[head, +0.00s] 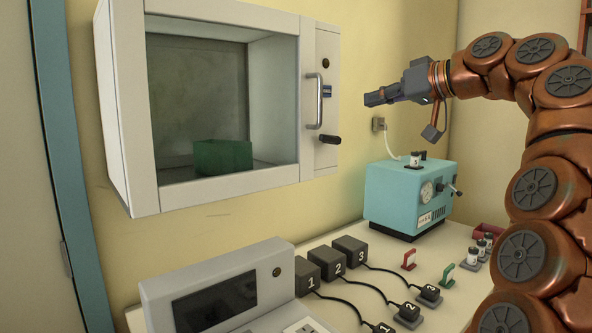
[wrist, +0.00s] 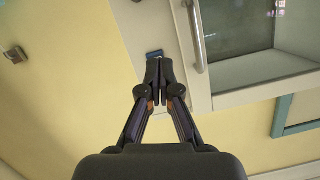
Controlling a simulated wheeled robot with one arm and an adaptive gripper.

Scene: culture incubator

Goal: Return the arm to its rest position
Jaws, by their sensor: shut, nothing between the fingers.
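My gripper (head: 366,98) is at the end of my copper-coloured arm, raised in front of the yellow wall, to the right of the incubator (head: 321,165). It points left toward the incubator's handle side, apart from it in the head view. In the wrist view my gripper (wrist: 159,62) has its fingertips together with nothing between them. The incubator door handle (wrist: 197,38) shows just right of the fingertips there. The incubator door is closed, and a green box (head: 222,157) sits inside behind the glass.
A teal device (head: 395,195) stands on the table below my gripper. Black blocks numbered 1 (head: 308,277), 2 (head: 331,263) and 3 (head: 350,251) are cabled to small pads. A grey console (head: 215,285) is at the front. Red (head: 409,260) and green (head: 446,277) clips stand at right.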

